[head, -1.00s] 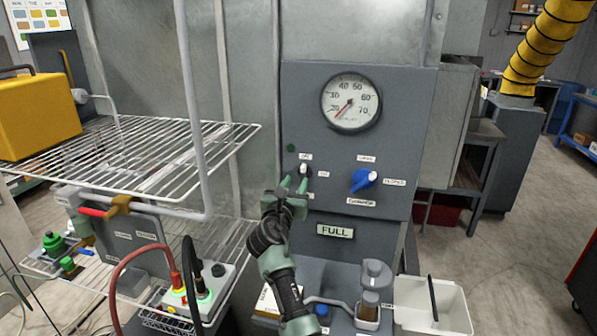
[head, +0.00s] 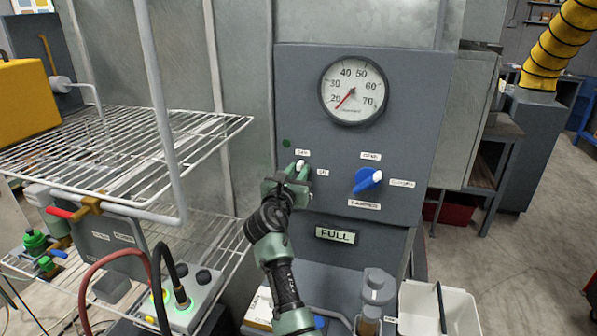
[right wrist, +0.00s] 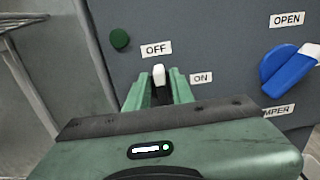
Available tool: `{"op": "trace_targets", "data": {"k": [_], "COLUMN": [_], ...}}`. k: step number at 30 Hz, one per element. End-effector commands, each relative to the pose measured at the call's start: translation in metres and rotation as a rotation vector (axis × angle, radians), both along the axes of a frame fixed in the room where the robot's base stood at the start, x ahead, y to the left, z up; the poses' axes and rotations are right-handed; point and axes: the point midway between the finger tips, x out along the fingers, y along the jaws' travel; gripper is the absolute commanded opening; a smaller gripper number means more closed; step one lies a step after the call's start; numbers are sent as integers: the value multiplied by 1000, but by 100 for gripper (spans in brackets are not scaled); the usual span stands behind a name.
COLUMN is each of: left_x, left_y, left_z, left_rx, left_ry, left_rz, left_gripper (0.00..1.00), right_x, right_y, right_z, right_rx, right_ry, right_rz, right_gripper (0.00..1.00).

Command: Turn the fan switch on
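The fan switch (right wrist: 159,76) is a small knob with a white pointer on the grey panel. It also shows in the head view (head: 300,165). Its pointer stands upright toward the OFF label (right wrist: 156,48); the ON label (right wrist: 201,78) is to its right. My right gripper (right wrist: 160,86) has its green fingers on either side of the knob; it also shows in the head view (head: 297,173). A narrow gap shows beside the pointer, so the fingers look open around it. The knob's lower part is hidden between the fingers. My left gripper is not in view.
A dark green, unlit lamp (right wrist: 120,38) sits up-left of the switch. A blue damper knob (head: 367,180) is to its right, and a round gauge (head: 353,91) is above. A wire rack (head: 120,139) stands close on the left. A white bin (head: 437,310) is below right.

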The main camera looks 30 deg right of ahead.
Motion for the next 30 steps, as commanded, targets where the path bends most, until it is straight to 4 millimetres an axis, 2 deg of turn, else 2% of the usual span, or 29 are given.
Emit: {"op": "trace_targets", "data": {"k": [1, 2, 17, 30], "left_x": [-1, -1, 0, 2], "left_y": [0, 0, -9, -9], "left_z": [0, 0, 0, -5], "left_rx": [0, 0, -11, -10], "left_ry": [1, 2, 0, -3], "left_rz": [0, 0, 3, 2], "left_gripper": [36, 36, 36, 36], "right_x": [0, 0, -1, -6], "right_y": [0, 0, -2, -6], "right_z": [0, 0, 0, -2], "right_rx": [0, 0, 49, 284], "right_ry": [0, 0, -58, -337], "right_rz": [0, 0, 0, 0], "right_gripper": [6, 0, 0, 0]}}
